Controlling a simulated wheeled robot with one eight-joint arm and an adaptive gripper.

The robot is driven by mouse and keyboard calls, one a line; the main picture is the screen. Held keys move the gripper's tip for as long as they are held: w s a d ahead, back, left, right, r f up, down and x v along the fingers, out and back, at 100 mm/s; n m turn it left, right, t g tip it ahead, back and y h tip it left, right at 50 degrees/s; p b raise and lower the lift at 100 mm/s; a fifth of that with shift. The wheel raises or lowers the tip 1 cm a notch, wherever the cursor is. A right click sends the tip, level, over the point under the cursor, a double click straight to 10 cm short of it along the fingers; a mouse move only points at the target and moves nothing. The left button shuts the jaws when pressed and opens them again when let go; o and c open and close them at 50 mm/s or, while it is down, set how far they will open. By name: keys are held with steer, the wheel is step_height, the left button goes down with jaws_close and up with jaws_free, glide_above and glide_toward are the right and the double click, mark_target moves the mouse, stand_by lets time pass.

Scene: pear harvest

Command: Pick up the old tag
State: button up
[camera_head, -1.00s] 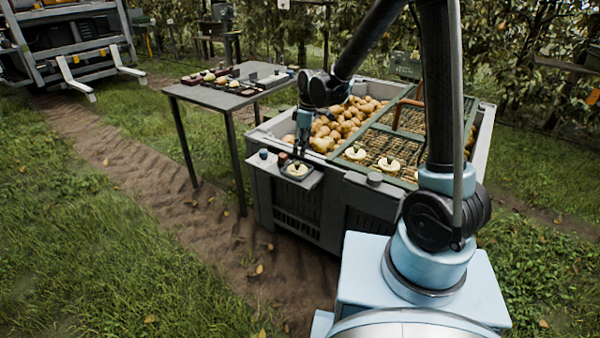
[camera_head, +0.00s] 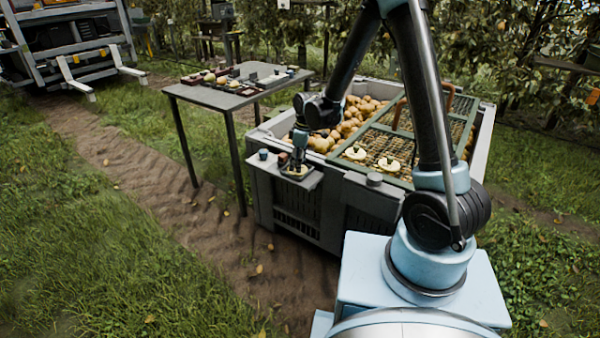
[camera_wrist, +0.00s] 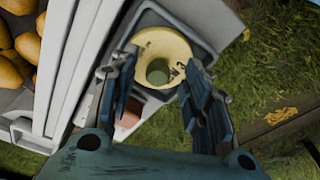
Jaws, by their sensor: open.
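A cream disc with a dark green knob, which looks like the old tag (camera_wrist: 176,46), lies in a small dark tray (camera_wrist: 205,50) on the side shelf (camera_head: 308,184) of the grey bin. My gripper (camera_head: 297,168) is low over this tray and hides most of the disc in the head view. In the wrist view my gripper (camera_wrist: 158,72) is open, with its fingers on either side of the disc and its knob between them. I cannot tell whether either finger touches it. Two similar cream discs (camera_head: 355,153) (camera_head: 390,164) lie on the green mesh lid.
The grey bin (camera_head: 345,205) holds many pears (camera_head: 350,118). A reddish block (camera_wrist: 128,118) is beside the tray, close to the left finger. A dark cup (camera_head: 263,154) stands on the shelf. A table (camera_head: 215,97) with small items stands behind at left.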

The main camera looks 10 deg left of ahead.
jaws_close()
stand_by(0.4)
